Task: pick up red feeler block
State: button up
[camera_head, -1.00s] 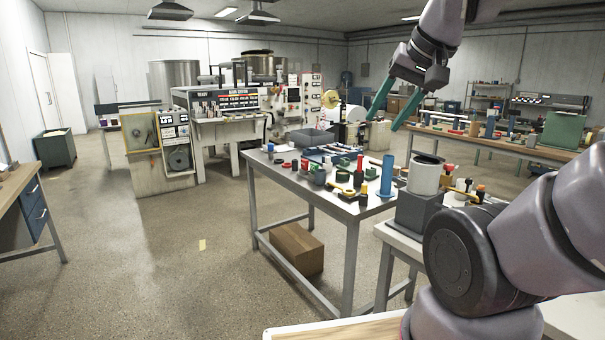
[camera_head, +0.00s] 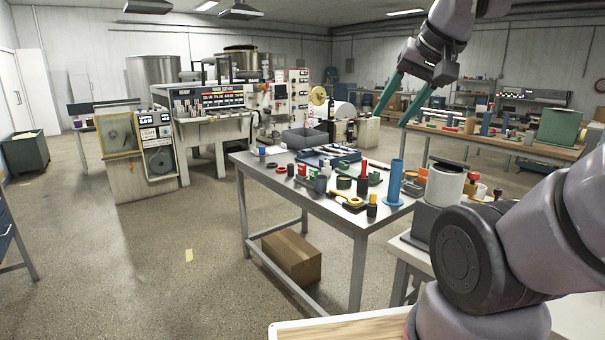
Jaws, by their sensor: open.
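Several small coloured pieces lie on the metal table (camera_head: 330,212) in front of me. Among them are a narrow upright red piece (camera_head: 363,168) near the table's middle and a low red piece (camera_head: 280,170) further left. They are too small to tell which one is the red feeler block. My gripper (camera_head: 392,118) hangs in the air at the upper right, with its two green fingers apart and nothing between them. In the picture it is above and to the right of the red pieces, clear of the table.
A tall blue cylinder (camera_head: 396,182) stands near the table's right side. A grey open bin (camera_head: 304,138) and a blue tray (camera_head: 330,156) sit at its back. A cardboard box (camera_head: 292,257) lies beneath. A white roll (camera_head: 444,186) stands to the right.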

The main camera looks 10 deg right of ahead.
aim_at(301, 168)
jog(key=z, duration=0.45)
jog(key=i+j+z, duration=0.45)
jog(key=j, duration=0.15)
jog(key=i+j+z, duration=0.25)
jog(key=i+j, duration=0.15)
jog(key=j, duration=0.25)
jog(key=i+j, duration=0.15)
jog(key=j, duration=0.25)
jog(key=i+j+z, duration=0.1)
jog(key=j, duration=0.3)
jog(key=i+j, duration=0.15)
jog(key=j, duration=0.3)
jog(key=i+j+z, duration=0.1)
jog(key=j, duration=0.3)
